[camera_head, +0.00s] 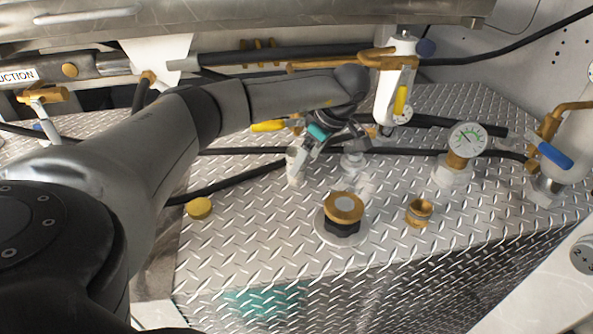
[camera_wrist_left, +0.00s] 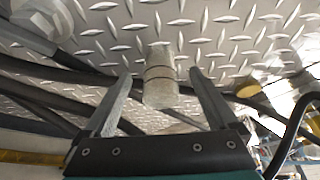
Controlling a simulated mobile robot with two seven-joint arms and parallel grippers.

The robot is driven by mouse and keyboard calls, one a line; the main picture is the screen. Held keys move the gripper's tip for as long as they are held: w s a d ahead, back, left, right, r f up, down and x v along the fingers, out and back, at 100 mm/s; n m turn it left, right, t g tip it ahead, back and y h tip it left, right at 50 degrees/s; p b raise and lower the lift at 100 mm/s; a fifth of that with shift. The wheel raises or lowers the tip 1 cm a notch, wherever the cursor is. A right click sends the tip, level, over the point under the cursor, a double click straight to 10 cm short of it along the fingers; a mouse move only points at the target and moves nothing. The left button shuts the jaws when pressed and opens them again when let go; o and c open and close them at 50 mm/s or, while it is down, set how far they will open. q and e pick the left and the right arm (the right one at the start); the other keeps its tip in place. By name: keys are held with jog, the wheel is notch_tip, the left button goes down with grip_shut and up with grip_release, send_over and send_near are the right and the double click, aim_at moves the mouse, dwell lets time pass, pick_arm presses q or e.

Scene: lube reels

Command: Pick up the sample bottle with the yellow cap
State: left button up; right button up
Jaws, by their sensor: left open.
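A small pale, cloudy cylinder that looks like a sample bottle (camera_head: 295,167) stands on the diamond-plate deck, just below my left gripper (camera_head: 304,150). In the left wrist view this bottle (camera_wrist_left: 160,82) shows between the two fingers of the left gripper (camera_wrist_left: 160,76), with a gap on each side. The left gripper is open and holds nothing. I cannot make out a clear yellow cap on this bottle. A round yellow cap (camera_head: 199,207) sits on the deck to the left; it also shows in the wrist view (camera_wrist_left: 248,90). My right gripper is not in view.
Black hoses (camera_head: 240,178) run across the deck beside the bottle. A brass-topped black knob (camera_head: 343,212), a brass fitting (camera_head: 419,212) and a pressure gauge (camera_head: 467,140) stand to the right. A white valve body (camera_head: 393,90) is behind.

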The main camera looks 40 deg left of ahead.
pick_arm(q)
jog(key=b+x, duration=0.1)
jog(key=x, duration=0.4)
jog(key=shift+f, duration=0.2)
jog(key=shift+r, duration=0.1)
grip_shut()
dwell(0.5)
